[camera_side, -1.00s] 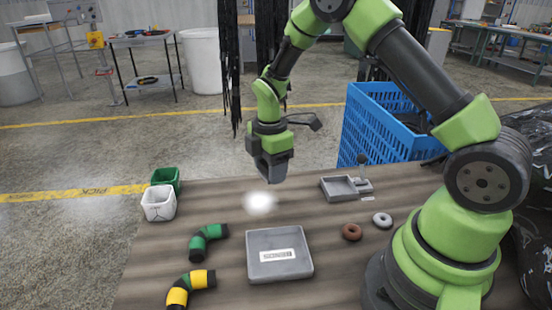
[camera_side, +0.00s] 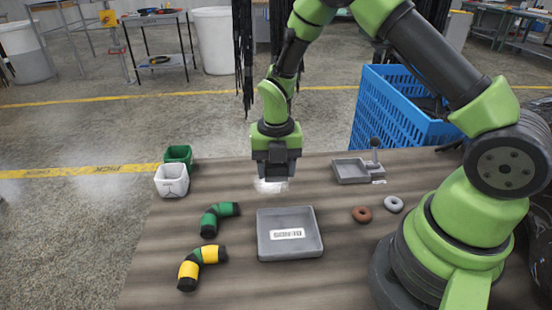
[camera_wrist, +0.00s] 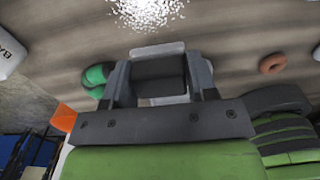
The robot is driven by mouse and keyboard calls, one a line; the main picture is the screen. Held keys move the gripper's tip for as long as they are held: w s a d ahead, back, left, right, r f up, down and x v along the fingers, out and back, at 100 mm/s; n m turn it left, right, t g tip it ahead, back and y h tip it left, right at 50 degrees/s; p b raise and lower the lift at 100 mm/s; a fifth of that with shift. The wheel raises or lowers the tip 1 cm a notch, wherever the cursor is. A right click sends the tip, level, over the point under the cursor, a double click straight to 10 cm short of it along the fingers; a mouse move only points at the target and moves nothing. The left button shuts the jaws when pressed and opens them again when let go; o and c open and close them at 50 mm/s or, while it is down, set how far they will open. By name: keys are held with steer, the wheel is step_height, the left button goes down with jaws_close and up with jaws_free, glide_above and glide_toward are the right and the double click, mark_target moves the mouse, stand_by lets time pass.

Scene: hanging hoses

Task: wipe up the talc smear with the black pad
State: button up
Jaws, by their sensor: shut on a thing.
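The talc smear (camera_side: 270,187) is a pale white patch on the wooden table, low under my gripper (camera_side: 276,172) in the side view. My gripper covers part of it there. In the wrist view the speckled white smear (camera_wrist: 145,12) lies at the top edge, beyond the fingers, and a little white also shows just below the pad. My gripper (camera_wrist: 160,78) is shut on the black pad (camera_wrist: 158,68), a dark block between the two grey fingers. The pad is hard to make out in the side view, and I cannot tell whether it touches the table.
A grey labelled tray (camera_side: 290,246) is in front. A green hose piece (camera_side: 220,216) and yellow one (camera_side: 203,263) lie left, near white (camera_side: 171,182) and green bins (camera_side: 179,154). A small tray (camera_side: 350,172), brown ring (camera_side: 361,215) and grey ring (camera_side: 393,204) are right; a blue crate (camera_side: 400,112) is behind.

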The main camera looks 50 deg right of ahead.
mark_target(269, 197)
steer(key=shift+f, duration=2)
steer(key=shift+w+d+f, duration=0.1)
steer(key=shift+w+f, duration=0.05)
steer(key=shift+f, duration=0.7)
steer(key=shift+w+d+f, duration=0.1)
steer(key=shift+w+d, duration=3.3)
steer(key=shift+d, duration=0.05)
steer(key=shift+c, duration=0.3)
steer(key=shift+s+a, duration=3.45)
steer(key=shift+a, duration=0.25)
steer(key=shift+w+a, duration=0.45)
steer(key=shift+w, duration=0.1)
steer(key=shift+w+d, duration=3.4)
steer(key=shift+d, duration=0.1)
steer(key=shift+s+a, duration=3.5)
steer(key=shift+r, duration=4.15)
